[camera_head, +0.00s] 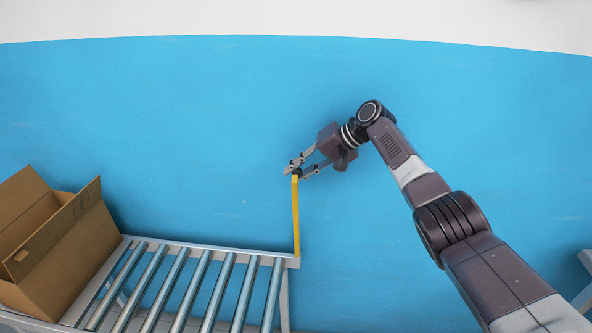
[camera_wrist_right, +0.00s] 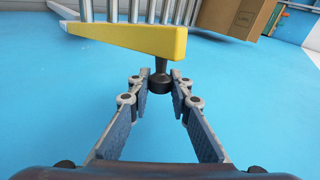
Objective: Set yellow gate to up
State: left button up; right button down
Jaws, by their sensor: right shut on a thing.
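The yellow gate (camera_head: 296,215) is a narrow bar joined to the far right corner of the roller conveyor. In the head view it extends from that corner toward the top of the picture. Its tilt is hard to judge from this view. In the right wrist view the gate (camera_wrist_right: 125,38) crosses above the fingers, with a black knob (camera_wrist_right: 160,80) at its free end. My right gripper (camera_head: 297,171) is at that end, its fingertips (camera_wrist_right: 160,88) closed around the knob. My left gripper is not in view.
The roller conveyor (camera_head: 195,250) stands at the lower left. An open cardboard box (camera_head: 75,250) sits on its left end. Blue floor (camera_head: 200,110) around the gate and arm is clear. A grey edge of something (camera_head: 585,262) shows at the far right.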

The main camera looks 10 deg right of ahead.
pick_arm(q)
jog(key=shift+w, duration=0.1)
pick_arm(e)
jog(key=shift+w+r, duration=0.15)
jog(key=c, duration=1.9)
grip_release()
jog(key=shift+w, duration=0.1)
jog(key=shift+o, duration=0.8)
jog(key=shift+w, duration=0.1)
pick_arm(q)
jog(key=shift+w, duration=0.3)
pick_arm(e)
jog(key=shift+f, duration=0.2)
jog(key=shift+d+r, duration=0.2)
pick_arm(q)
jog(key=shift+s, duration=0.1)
pick_arm(e)
jog(key=v, duration=1.1)
jog(key=shift+r, duration=0.2)
jog(key=shift+d, duration=0.2)
